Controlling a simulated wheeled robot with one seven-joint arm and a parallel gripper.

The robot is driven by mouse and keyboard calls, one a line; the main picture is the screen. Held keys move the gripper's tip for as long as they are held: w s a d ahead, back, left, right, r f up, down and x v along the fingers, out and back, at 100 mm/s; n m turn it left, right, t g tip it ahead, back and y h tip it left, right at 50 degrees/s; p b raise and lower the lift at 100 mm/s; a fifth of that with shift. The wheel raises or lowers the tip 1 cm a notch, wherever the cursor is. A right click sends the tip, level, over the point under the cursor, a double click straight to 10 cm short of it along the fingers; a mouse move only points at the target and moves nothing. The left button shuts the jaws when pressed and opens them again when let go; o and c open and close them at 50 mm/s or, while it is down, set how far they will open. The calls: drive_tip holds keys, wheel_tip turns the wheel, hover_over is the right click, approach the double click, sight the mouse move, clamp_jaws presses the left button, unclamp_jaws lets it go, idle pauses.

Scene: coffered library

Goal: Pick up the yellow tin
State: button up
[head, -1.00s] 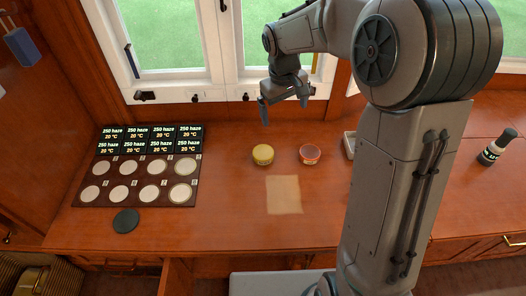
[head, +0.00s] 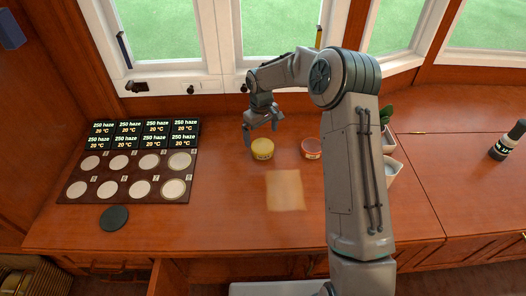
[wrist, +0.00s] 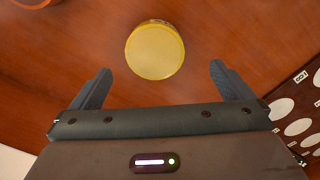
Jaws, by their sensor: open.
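My gripper (head: 261,133) is over the counter just behind the yellow tin in the head view. In the wrist view my gripper (wrist: 161,78) has its two dark fingers spread wide with nothing between them. I cannot tell the exact height of the fingertips above the counter.
A pale square mat (head: 285,190) lies in front. A dark board with round pads and displays (head: 133,160) is at the left, with a dark disc (head: 114,218) before it. A dark bottle (head: 507,140) stands far right.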

sight(262, 145)
drive_tip(key=f, duration=0.2)
drive_tip(key=f+b, duration=0.1)
drive_tip(key=f, duration=0.1)
drive_tip(key=w+f, duration=0.1)
drive_tip(key=f, duration=0.2)
drive_tip(key=shift+d+f+b, duration=0.1)
drive_tip(key=shift+d+b, duration=0.05)
drive_tip(key=shift+b, duration=0.15)
drive_tip(key=c, duration=1.2)
